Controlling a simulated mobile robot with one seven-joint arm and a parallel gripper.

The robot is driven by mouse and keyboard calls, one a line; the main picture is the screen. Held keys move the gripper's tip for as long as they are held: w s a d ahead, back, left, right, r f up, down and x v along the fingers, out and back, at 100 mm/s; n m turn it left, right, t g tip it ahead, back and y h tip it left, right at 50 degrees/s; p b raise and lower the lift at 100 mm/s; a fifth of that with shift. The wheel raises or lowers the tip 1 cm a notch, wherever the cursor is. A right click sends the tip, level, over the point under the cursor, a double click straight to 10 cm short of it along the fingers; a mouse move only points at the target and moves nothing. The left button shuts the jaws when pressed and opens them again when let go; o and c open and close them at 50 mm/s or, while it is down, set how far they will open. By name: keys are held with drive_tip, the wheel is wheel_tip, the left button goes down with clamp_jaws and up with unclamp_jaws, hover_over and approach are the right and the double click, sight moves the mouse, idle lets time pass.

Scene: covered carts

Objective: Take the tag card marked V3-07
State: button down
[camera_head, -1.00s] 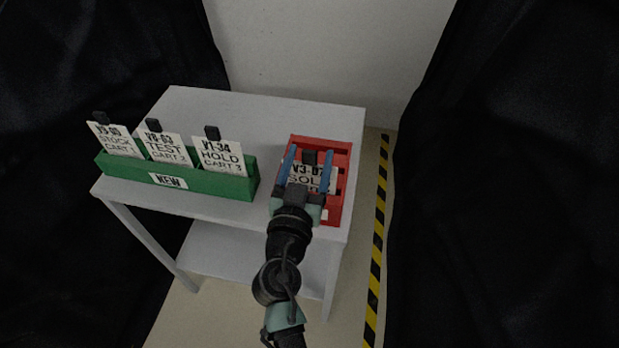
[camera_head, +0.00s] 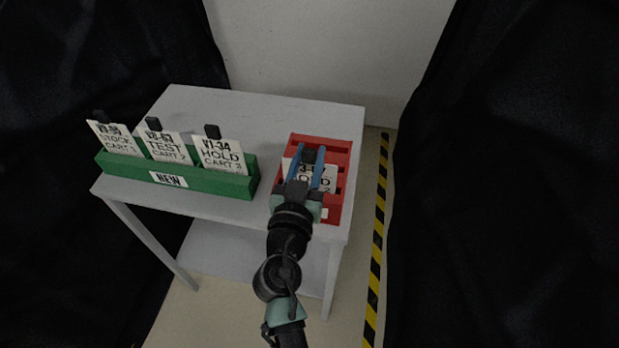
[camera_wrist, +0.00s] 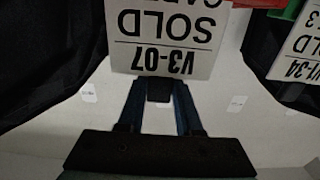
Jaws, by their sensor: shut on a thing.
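The tag card marked V3-07 SOLD (camera_head: 325,178) stands in the red slotted rack (camera_head: 338,212) on the right of the cart top. It has a black tab at its top edge. In the wrist view the card (camera_wrist: 168,30) appears upside down, with V3-07 readable. My gripper (camera_head: 310,153) has its blue fingers shut on the black tab; the wrist view shows the fingers (camera_wrist: 160,88) on either side of that tab. The lower part of the card is hidden in the head view.
A green rack (camera_head: 215,183) labelled NEW holds cards for STOCK (camera_head: 115,138), TEST (camera_head: 168,146) and V1-34 HOLD (camera_head: 220,156) to the left. The grey cart top (camera_head: 250,112) is bare behind the racks. Black covers hang on both sides.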

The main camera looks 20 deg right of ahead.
drive_tip(key=shift+r, duration=0.15)
wheel_tip(320, 180, up, 10)
drive_tip(key=p, duration=0.2)
drive_tip(key=shift+p, duration=0.3)
drive_tip(key=shift+r+p, duration=1.75)
drive_tip(key=shift+r, duration=0.6)
